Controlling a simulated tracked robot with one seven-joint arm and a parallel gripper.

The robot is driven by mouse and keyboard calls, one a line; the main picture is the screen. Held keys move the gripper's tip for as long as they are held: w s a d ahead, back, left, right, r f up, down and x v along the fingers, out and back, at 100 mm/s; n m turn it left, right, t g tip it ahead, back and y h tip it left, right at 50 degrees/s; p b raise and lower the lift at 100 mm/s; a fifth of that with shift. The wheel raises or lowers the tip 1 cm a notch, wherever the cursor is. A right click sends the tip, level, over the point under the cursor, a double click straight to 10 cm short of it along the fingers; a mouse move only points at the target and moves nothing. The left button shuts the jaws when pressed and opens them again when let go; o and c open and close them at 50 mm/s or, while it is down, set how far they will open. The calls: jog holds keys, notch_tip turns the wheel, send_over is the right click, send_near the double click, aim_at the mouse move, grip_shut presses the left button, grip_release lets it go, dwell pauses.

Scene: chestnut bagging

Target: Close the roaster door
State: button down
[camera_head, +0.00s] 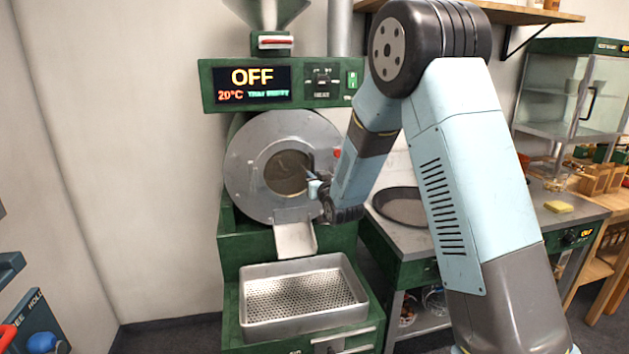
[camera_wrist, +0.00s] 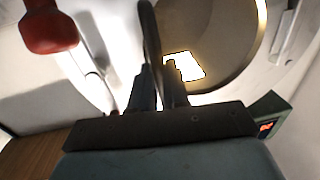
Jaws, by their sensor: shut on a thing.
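The roaster (camera_head: 225,250) is a green machine with a round grey metal front. The roaster door (camera_head: 245,165) is a round plate with a dark window, seen nearly face-on in the head view. Its window rim also shows in the wrist view (camera_wrist: 246,62). My gripper (camera_head: 312,180) is at the right side of this front. In the wrist view its fingers (camera_wrist: 160,88) are shut on a thin dark upright part, which looks like the door handle (camera_wrist: 151,40). The exact grip is partly hidden. I cannot tell whether the door sits flush.
A chute (camera_head: 295,239) hangs below the door over an empty perforated tray (camera_head: 262,330). A red knob (camera_wrist: 50,30) is left of my fingers in the wrist view. A counter (camera_head: 425,240) with a dark round pan (camera_head: 402,207) stands right.

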jog(key=shift+w+d+r, duration=0.1)
jog(key=shift+w+d, duration=0.05)
jog(key=shift+w, duration=0.2)
jog(key=c, duration=1.1)
grip_release()
jog(key=v, duration=1.3)
jog(key=shift+s+d, duration=0.1)
jog(key=shift+s, duration=0.25)
